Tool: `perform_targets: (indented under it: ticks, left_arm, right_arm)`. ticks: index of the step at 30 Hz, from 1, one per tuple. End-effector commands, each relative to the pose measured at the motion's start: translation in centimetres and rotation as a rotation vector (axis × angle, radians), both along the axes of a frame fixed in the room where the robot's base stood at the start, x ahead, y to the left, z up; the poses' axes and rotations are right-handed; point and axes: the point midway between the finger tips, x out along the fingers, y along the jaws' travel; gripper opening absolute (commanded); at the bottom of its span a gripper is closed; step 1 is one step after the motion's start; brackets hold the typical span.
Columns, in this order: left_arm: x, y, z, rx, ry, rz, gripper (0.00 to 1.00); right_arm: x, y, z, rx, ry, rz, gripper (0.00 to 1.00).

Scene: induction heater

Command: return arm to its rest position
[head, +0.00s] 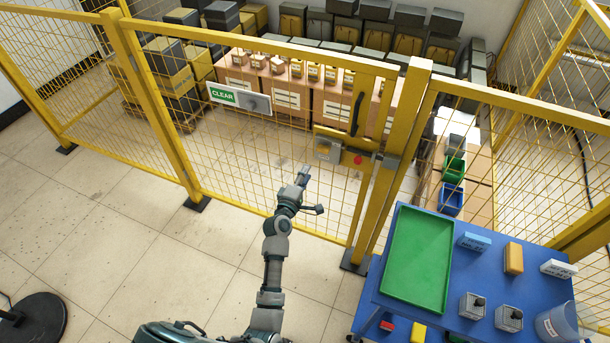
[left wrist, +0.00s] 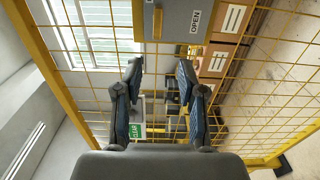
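My left arm reaches up from the bottom middle of the head view. Its gripper (head: 311,191) is in front of the yellow mesh gate, below and left of the grey latch box (head: 327,150). In the left wrist view the two blue-padded fingers (left wrist: 160,76) are spread apart with nothing between them. A grey box with an OPEN label (left wrist: 195,22) is beyond the fingertips, apart from them. The gate (head: 357,195) looks closed against its post. My right gripper is not in view.
A blue table (head: 375,278) with a green tray (head: 419,262) and small parts stands at right. A black round base (head: 38,318) is at lower left. Tiled floor left of my arm is free.

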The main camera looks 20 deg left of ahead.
Motion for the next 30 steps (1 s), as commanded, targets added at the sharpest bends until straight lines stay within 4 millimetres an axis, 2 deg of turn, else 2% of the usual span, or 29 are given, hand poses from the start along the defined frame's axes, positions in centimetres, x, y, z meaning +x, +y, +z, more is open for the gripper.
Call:
perform_targets:
  ticks: [10,12,14,17,20,21,23,24,26,27,29,30]
  left_arm:
    - [0.0,0.0,0.0,0.0,0.001,0.0,0.4]
    - [-0.1,-0.2,-0.7,0.013,0.015,-0.004,0.4]
    - [-0.3,-0.5,-2.3,0.046,0.044,-0.015,0.4]
    - [-1.4,-1.6,-7.4,0.156,0.14,-0.055,0.4]
    - [-4.0,-3.1,-14.7,0.319,0.276,-0.128,0.4]
    - [-5.4,-3.5,-17.8,0.392,0.332,-0.164,0.4]
    - [-7.8,-4.2,-22.3,0.496,0.412,-0.224,0.4]
    - [-9.6,-4.6,-25.2,0.565,0.463,-0.267,0.4]
    - [-12.6,-5.0,-29.3,0.664,0.535,-0.336,0.4]
    - [-14.8,-5.1,-31.9,0.729,0.582,-0.386,0.4]
    - [-18.3,-5.2,-35.6,0.823,0.648,-0.465,0.4]
    - [-20.8,-5.2,-37.9,0.884,0.689,-0.52,0.4]
  right_arm:
    - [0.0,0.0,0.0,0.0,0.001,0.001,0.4]
    - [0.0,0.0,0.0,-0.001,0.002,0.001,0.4]
    - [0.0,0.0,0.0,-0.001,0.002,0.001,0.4]
    - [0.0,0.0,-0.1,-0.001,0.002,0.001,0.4]
    - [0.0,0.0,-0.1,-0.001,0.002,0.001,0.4]
    - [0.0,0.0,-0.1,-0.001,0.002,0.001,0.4]
    - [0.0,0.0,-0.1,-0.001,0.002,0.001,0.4]
    - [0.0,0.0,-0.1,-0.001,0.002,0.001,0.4]
    - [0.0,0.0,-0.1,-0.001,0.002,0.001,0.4]
    - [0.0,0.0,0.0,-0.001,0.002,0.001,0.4]
    - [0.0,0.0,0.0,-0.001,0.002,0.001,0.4]
    - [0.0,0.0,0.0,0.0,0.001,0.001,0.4]
